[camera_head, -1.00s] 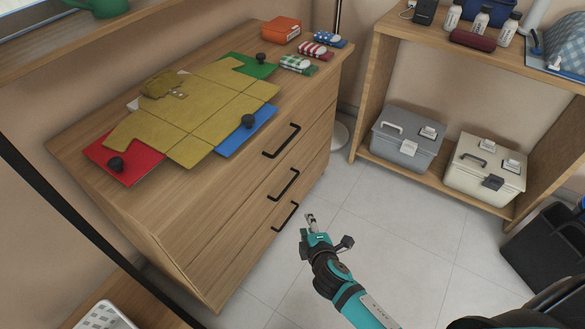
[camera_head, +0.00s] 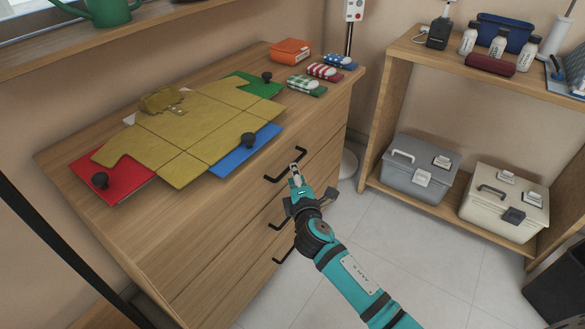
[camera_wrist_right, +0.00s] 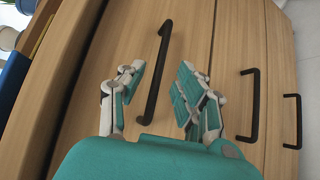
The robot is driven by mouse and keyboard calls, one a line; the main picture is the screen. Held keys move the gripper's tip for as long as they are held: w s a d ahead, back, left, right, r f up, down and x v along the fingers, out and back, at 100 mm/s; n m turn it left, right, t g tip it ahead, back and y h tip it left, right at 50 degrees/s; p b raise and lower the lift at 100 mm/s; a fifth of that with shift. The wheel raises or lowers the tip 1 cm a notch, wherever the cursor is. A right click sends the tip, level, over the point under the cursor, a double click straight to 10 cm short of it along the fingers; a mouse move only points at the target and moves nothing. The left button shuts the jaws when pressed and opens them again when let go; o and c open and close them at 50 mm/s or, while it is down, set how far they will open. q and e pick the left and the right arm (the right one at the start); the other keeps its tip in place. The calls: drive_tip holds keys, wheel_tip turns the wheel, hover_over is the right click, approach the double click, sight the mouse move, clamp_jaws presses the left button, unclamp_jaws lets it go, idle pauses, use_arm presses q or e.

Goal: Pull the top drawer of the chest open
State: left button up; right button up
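The wooden chest of drawers (camera_head: 85,235) stands at the left, with its drawers closed. The top drawer's black bar handle (camera_head: 300,154) is partly behind my right gripper (camera_head: 295,172). In the right wrist view the same handle (camera_wrist_right: 154,90) lies between the two spread fingers, and no contact with either shows. My right gripper is open and empty, close in front of the top drawer. The middle handle (camera_wrist_right: 250,105) and the bottom handle (camera_wrist_right: 292,120) are to the right in that view. My left gripper is not in view.
On the chest top lie a mustard shirt (camera_head: 190,135) over coloured boards with black knobs, an orange box (camera_head: 290,50) and several small folded cloth packs. A wooden shelf (camera_head: 385,110) with a grey case (camera_head: 420,165) and a cream case (camera_head: 500,205) stands right.

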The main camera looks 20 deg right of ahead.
drive_tip(key=w, duration=0.3)
drive_tip(key=w+b, duration=0.1)
drive_tip(key=w, duration=0.1)
drive_tip(key=shift+w+d+f, duration=0.15)
drive_tip(key=shift+d+f, duration=0.2)
drive_tip(key=shift+f, duration=0.05)
clamp_jaws()
